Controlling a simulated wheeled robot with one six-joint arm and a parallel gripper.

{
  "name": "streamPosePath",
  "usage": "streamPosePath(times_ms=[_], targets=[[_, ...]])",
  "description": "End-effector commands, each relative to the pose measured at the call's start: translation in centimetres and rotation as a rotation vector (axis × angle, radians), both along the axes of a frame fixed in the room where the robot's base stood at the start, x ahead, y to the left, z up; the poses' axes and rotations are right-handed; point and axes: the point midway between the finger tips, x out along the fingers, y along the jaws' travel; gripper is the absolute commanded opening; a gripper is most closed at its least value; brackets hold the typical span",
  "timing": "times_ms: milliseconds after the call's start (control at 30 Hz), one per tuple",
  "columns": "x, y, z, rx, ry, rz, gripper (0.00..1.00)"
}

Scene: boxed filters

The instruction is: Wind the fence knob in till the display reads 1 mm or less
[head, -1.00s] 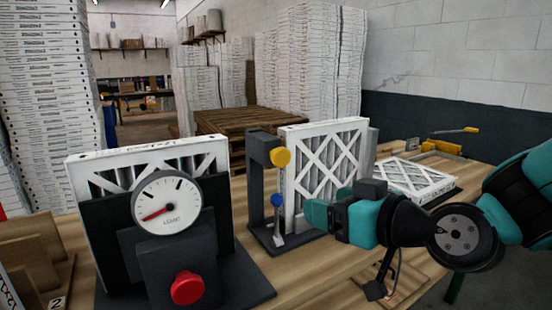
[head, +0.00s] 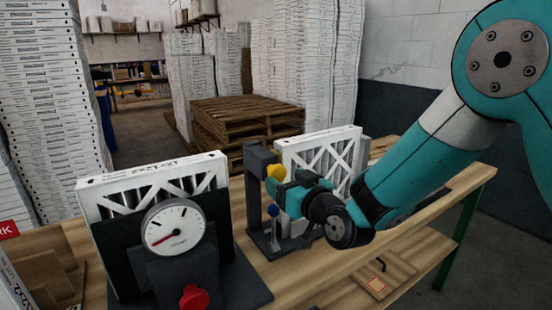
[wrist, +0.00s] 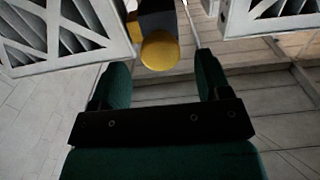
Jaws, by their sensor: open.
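A yellow knob (head: 276,171) sits on the upper part of a dark post (head: 256,200). In the wrist view the yellow knob (wrist: 160,50) shows its round face between the tips of my open gripper (wrist: 162,66), with room on both sides. In the head view my gripper (head: 284,188) is close to the post, just below and right of the yellow knob. A blue knob (head: 273,211) is lower on the same stand. I cannot tell which knob is the fence knob. A round dial (head: 174,228) has a red needle pointing lower left; its numbers are too small to read.
A red knob (head: 194,298) is below the dial. A white-framed filter (head: 150,185) stands behind the dial, and another filter (head: 335,150) stands behind my gripper. A wooden pallet stack (head: 245,118) and tall stacks of white boxes (head: 300,60) are beyond the bench (head: 330,275).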

Motion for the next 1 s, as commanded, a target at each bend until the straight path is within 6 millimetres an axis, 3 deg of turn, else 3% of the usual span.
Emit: streamPosePath(times_ms=[233, 633, 833, 867, 1000], targets=[[3.0, 2.1, 0.2, 0.000, 0.000, 0.001, 0.70], [3.7, 2.5, -0.1, 0.000, 0.001, 0.000, 0.70], [3.7, 2.5, -0.1, 0.001, 0.001, 0.000, 0.27], [3.7, 2.5, -0.1, 0.001, 0.001, 0.000, 0.23], [3.7, 2.5, -0.1, 0.002, 0.002, 0.000, 0.23]])
